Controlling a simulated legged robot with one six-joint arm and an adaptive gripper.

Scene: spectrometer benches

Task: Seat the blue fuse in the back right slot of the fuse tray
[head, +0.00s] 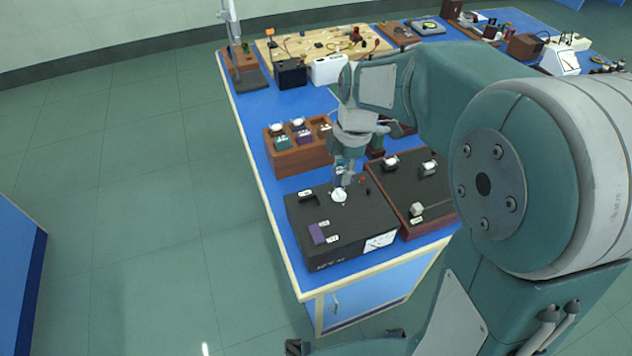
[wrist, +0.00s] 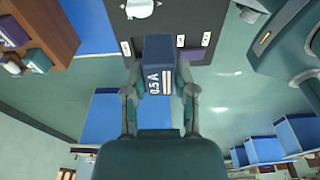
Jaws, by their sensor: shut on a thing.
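In the head view my gripper (head: 345,178) hangs over the black instrument box, and the fuse is too small there to make out clearly. The wooden fuse tray (head: 300,163) stands behind and left of the gripper. The tray (wrist: 62,30) also shows at the wrist view's upper left.
The black instrument box (head: 300,210) has a white knob, a purple block (head: 317,233) and a meter. A brown-framed dark panel (head: 405,195) with small parts stands to its right. Other apparatus fills the bench's back. Bare blue bench top (head: 250,105) lies behind the tray.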

